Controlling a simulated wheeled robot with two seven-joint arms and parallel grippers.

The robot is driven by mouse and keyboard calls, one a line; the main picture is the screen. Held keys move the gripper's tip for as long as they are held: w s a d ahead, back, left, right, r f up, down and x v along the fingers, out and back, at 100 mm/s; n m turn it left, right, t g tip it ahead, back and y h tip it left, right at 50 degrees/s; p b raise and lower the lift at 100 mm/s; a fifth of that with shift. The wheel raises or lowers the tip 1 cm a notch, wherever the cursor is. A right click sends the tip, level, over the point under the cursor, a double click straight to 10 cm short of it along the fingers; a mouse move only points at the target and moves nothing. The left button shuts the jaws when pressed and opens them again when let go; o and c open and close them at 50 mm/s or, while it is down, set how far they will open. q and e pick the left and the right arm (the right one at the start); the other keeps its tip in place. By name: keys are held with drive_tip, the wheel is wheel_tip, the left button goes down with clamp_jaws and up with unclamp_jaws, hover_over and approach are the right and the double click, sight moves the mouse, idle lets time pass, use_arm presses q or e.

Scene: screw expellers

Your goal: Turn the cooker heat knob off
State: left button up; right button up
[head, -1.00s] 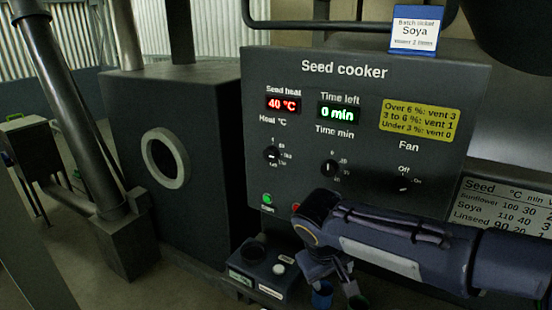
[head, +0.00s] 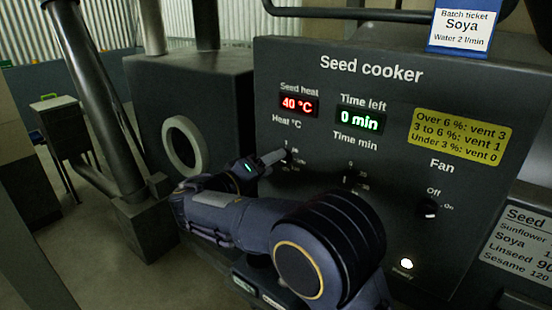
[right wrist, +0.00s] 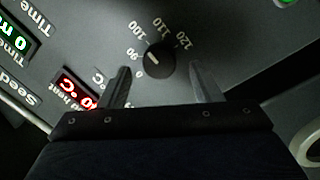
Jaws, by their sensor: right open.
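The cooker heat knob (right wrist: 159,60) is round and dark with a white pointer line, which points between the 90 and 100 marks in the right wrist view. In the right wrist view my right gripper (right wrist: 160,68) is open. Its two fingers stand to the left and right of the knob, with gaps on both sides. I cannot tell whether the tips reach the panel. My left gripper is out of view.
The seed cooker panel (head: 385,95) also bears a time knob (head: 350,178), a fan knob (head: 428,209) and a lit white lamp (head: 406,263). The seed heat display (head: 298,104) reads 40 °C. My right arm covers the panel's lower left.

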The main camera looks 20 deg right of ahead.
drive_tip(key=shift+x, duration=1.05)
drive_tip(key=shift+c, duration=0.2)
drive_tip(key=c, duration=0.9)
drive_tip(key=shift+c, duration=0.2)
